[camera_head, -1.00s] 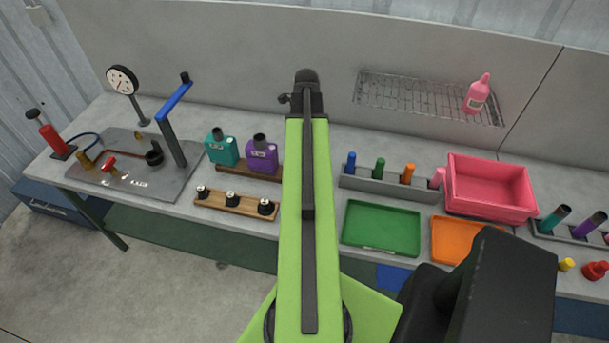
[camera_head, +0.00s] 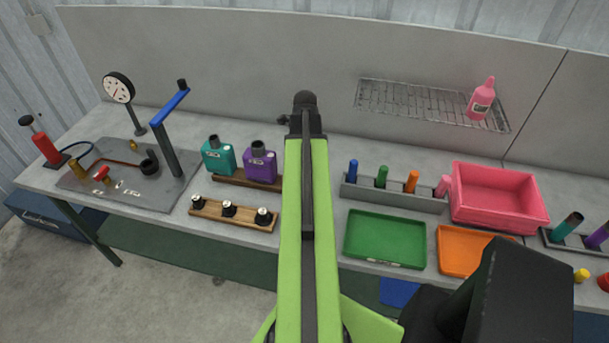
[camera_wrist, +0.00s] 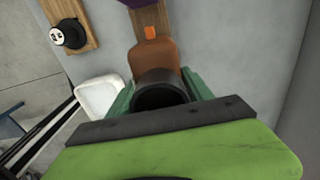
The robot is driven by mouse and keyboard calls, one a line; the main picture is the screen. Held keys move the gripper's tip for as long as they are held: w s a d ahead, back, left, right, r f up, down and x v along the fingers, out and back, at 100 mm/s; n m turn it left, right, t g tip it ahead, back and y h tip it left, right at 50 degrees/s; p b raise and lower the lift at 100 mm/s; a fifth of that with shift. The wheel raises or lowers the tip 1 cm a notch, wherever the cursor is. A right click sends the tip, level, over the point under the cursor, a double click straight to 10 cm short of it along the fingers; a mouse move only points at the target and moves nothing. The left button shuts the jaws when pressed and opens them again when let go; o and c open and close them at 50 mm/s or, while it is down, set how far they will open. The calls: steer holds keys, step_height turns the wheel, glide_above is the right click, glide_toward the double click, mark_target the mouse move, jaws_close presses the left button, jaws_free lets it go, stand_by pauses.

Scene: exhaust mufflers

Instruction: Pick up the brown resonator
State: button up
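In the wrist view the brown resonator (camera_wrist: 156,58) shows as a rounded brown body with an orange patch at its upper end. A wide black round opening (camera_wrist: 160,92) lies just below it in the picture, apparently its neck. My gripper (camera_wrist: 160,84) seems to have its dark green sides left and right of this opening. Whether they touch it cannot be told, and the lower part is hidden by the black and lime wrist parts. In the head view my arm hides the brown resonator and the gripper.
A purple resonator (camera_head: 260,167) and a teal resonator (camera_head: 218,157) stand on a wooden rack left of my arm. A wooden strip with black-and-white knobs (camera_head: 228,211) lies in front. A green tray (camera_head: 384,238), a pink bin (camera_head: 498,217) and an orange tray (camera_head: 452,250) are to the right.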

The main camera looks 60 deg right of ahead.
jaws_close()
steer(key=shift+r, duration=0.1)
stand_by(0.3)
step_height(320, 180, up, 10)
steer(key=p, duration=1)
